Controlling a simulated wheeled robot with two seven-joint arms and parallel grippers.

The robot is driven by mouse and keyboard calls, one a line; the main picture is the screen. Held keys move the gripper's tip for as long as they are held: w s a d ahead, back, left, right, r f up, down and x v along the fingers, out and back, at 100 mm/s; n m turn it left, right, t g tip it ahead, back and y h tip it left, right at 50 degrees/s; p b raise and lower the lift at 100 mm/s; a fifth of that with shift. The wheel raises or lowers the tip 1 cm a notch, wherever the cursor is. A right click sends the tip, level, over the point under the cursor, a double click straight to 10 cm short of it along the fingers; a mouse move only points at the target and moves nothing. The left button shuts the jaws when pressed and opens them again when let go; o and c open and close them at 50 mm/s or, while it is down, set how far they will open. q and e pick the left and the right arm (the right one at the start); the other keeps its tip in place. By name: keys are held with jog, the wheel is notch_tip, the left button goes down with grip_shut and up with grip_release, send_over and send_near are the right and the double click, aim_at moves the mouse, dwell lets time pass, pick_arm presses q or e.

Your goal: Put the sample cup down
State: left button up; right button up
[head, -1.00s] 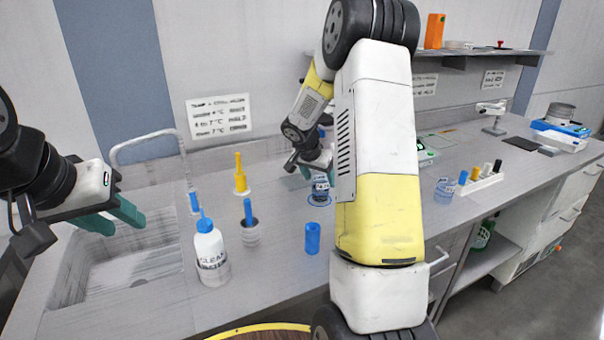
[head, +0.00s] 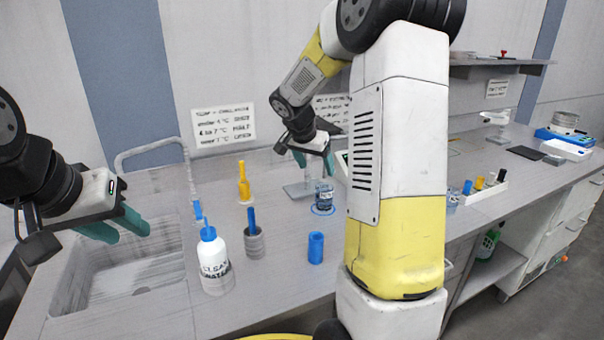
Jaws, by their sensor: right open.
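The sample cup (head: 324,196), a small clear cup with dark markings, stands upright on a blue ring (head: 323,210) marked on the bench. My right gripper (head: 314,161) is just above the cup with its teal fingers apart, and it holds nothing. The cup looks clear of the fingers. My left gripper (head: 126,230) is open and empty over the sink at the left, far from the cup.
A rack (head: 486,190) is at right. The sink (head: 130,285) is at left.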

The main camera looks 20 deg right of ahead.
jog(key=s+a+r+n+y, duration=0.2)
jog(key=s+a+n, duration=0.1)
jog(key=s, duration=0.6)
jog(key=s+a+r+n+t+y, duration=0.1)
jog(key=s+a, duration=0.4)
jog(key=s, duration=0.5)
jog(key=s+a+r+n+t+y, duration=0.1)
jog(key=s+a+r+n+y, duration=0.2)
jog(key=s, duration=0.7)
notch_tip(320, 180, up, 2)
jog(key=a+n, duration=0.2)
jog(key=n, duration=0.1)
jog(key=shift+r+y, duration=0.15)
jog(key=shift+y, duration=0.15)
jog(key=shift+d, duration=0.1)
